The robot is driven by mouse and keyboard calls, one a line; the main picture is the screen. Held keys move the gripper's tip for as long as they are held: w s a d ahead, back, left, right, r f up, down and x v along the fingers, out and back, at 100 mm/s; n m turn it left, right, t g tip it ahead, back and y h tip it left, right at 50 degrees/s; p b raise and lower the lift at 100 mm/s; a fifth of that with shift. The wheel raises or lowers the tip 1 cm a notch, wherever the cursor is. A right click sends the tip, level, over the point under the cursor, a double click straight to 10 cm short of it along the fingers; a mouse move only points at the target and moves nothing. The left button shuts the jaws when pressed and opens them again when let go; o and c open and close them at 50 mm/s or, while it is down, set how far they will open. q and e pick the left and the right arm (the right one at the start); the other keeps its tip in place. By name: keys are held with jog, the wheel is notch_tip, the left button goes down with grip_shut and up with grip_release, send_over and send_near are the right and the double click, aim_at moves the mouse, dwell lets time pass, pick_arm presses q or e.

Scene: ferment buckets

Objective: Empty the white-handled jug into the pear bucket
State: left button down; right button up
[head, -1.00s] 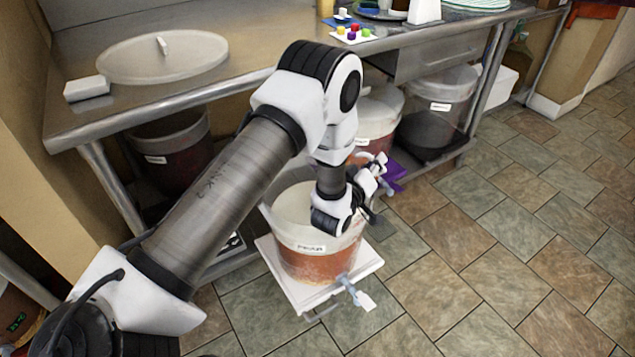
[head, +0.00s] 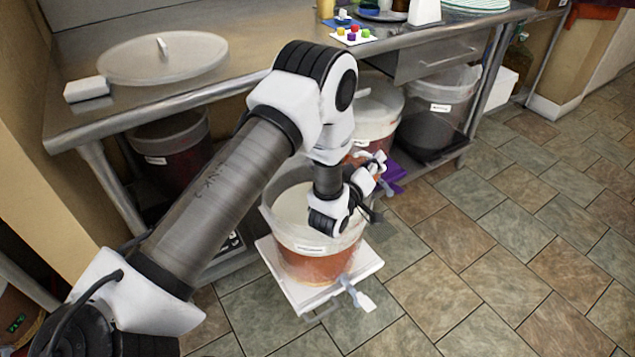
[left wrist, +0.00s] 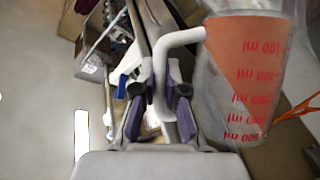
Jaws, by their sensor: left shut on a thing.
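A jug with orange contents, clear walls and red ml marks (left wrist: 255,80) is at the right of the left wrist view. Its marks read upside down there. My left gripper (left wrist: 160,95) is shut on its white handle (left wrist: 182,38), purple pads on both sides. In the head view my left arm reaches over the pear bucket (head: 318,262), and I cannot make out the jug there. The bucket is clear, with orange-brown contents and a white label that is blurred. My wrist hides part of its rim. My right gripper is not in view.
The bucket stands on a white platform (head: 368,266) with a tap (head: 357,295) at its front. A steel table (head: 240,75) behind holds a round lid (head: 160,60). More buckets (head: 437,110) stand under it. Tiled floor at right is clear.

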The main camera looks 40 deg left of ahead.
pick_arm(q)
jog(key=shift+s+a+r+n, duration=0.1)
jog(key=shift+a+r+n, duration=0.05)
jog(key=shift+r+n, duration=0.2)
dwell(0.4)
jog(key=shift+s+a+n+t+b, duration=0.35)
jog(key=shift+a+n+t+b, duration=0.25)
jog(key=shift+n+b, duration=0.25)
jog(key=shift+s+a+n+t+b, duration=0.3)
jog(key=shift+a+n+t+b, duration=0.25)
jog(key=shift+b, duration=0.4)
dwell(1.9)
jog(key=shift+s+a+f+n+t+y+b, duration=0.15)
jog(key=shift+s+a+n+t+y+b, duration=0.15)
jog(key=shift+s+a+n+b, duration=0.25)
jog(key=shift+s+a+f+n+t+y+b, duration=0.1)
jog(key=shift+s+a+n+t+y+b, duration=0.15)
jog(key=shift+a+n, duration=0.35)
dwell(0.3)
jog(key=shift+s+a+r+n+t+y+b, duration=0.3)
jog(key=shift+a+n+y+b, duration=0.2)
jog(key=shift+n, duration=0.25)
jog(key=shift+s+a+r+n+t+y+b, duration=0.2)
jog(key=shift+s+a+r+n+y+b, duration=0.15)
jog(key=shift+a+n+b, duration=0.3)
dwell(0.5)
